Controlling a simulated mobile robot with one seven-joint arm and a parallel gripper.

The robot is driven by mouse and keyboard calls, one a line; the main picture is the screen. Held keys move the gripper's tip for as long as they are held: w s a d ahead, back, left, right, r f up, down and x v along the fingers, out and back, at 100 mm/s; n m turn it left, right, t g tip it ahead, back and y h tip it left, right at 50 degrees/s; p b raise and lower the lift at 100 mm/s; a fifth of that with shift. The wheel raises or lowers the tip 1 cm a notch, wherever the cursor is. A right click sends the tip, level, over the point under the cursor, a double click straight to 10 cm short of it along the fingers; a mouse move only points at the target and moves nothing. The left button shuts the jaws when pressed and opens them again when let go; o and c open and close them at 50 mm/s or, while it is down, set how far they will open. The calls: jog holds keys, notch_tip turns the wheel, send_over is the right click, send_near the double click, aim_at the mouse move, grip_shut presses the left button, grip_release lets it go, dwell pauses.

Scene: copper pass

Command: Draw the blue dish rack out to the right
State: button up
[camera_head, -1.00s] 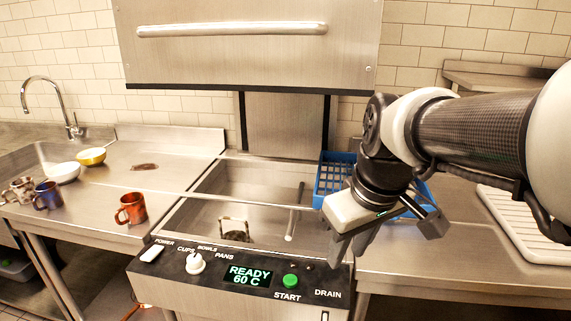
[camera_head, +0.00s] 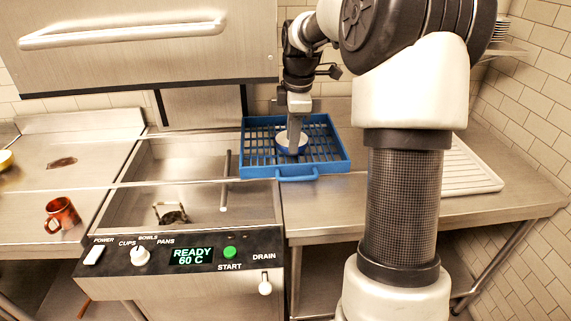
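The blue dish rack (camera_head: 333,145) lies flat across the right edge of the dishwasher well, its left part by the well and the rest on the right counter. Its handle (camera_head: 298,178) faces the front.
The dishwasher well (camera_head: 180,165) has a metal bar and a small wire-like object (camera_head: 170,213) in it; its hood (camera_head: 150,40) is raised. A white ribbed tray (camera_head: 465,170) lies on the right counter (camera_head: 335,215). An orange mug (camera_head: 61,214) stands at left.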

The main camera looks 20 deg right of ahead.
jog(key=d+r, duration=0.1)
jog(key=b, duration=0.1)
send_near(293, 178)
jog(key=shift+h, duration=0.3)
jog(key=f, duration=0.3)
jog(key=w+f, duration=0.1)
jog(key=f, duration=0.3)
jog(key=shift+w+a+f, duration=0.1)
jog(key=shift+w+f, duration=0.15)
jog(key=shift+f, duration=0.05)
jog(key=shift+c, duration=0.4)
grip_shut()
